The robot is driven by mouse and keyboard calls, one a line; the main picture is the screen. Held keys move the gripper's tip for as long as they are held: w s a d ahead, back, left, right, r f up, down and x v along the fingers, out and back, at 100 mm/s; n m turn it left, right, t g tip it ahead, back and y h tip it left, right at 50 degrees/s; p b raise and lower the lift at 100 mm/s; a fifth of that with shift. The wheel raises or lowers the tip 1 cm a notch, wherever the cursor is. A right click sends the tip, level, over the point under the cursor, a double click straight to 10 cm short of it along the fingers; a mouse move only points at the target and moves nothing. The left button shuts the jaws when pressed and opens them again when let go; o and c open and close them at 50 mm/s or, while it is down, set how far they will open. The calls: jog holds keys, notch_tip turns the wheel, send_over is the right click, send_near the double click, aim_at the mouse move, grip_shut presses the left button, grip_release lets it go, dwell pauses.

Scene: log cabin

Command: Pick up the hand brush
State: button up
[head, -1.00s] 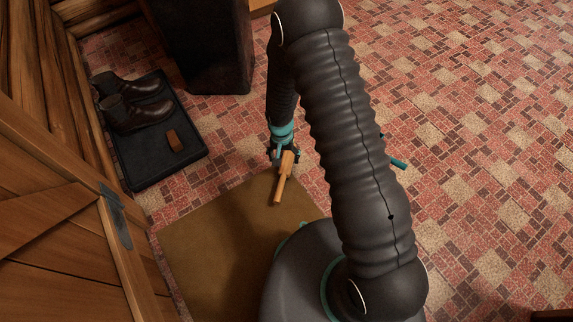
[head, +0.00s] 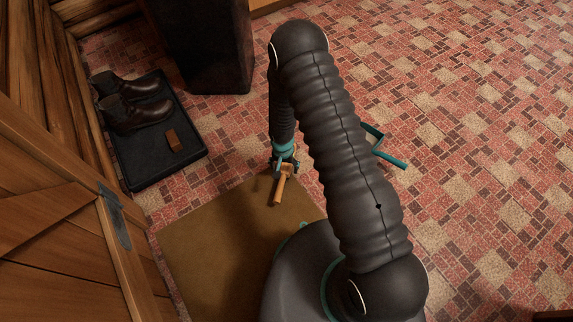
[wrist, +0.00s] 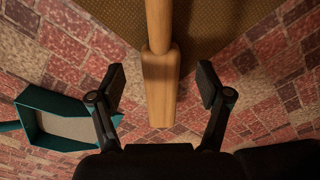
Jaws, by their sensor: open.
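The hand brush (head: 279,187) is wooden and lies at the corner of the brown mat (head: 215,232), its handle over the mat. In the wrist view the brush (wrist: 160,85) runs down the middle, with its wider block nearest me. My gripper (head: 284,166) is at the block end of the brush. In the wrist view my gripper (wrist: 161,88) is open, with one finger on each side of the block and a gap on both sides. The bristles are hidden underneath.
A teal dustpan (wrist: 65,120) lies on the patterned floor beside the brush; my arm partly covers it in the head view (head: 385,148). A dark pillar stands behind; a wooden door is at left.

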aim_at(285, 170)
jog(key=f, duration=0.4)
jog(key=shift+w, duration=0.25)
grip_shut()
jog(key=shift+r, duration=0.5)
jog(key=r, duration=0.2)
jog(key=d+r, duration=0.1)
jog(key=shift+r, duration=0.35)
jog(key=s+d+r, duration=0.2)
jog(key=d+r, duration=0.4)
jog(key=d, duration=0.4)
jog(key=shift+s+d, duration=0.2)
jog(key=shift+s, duration=0.05)
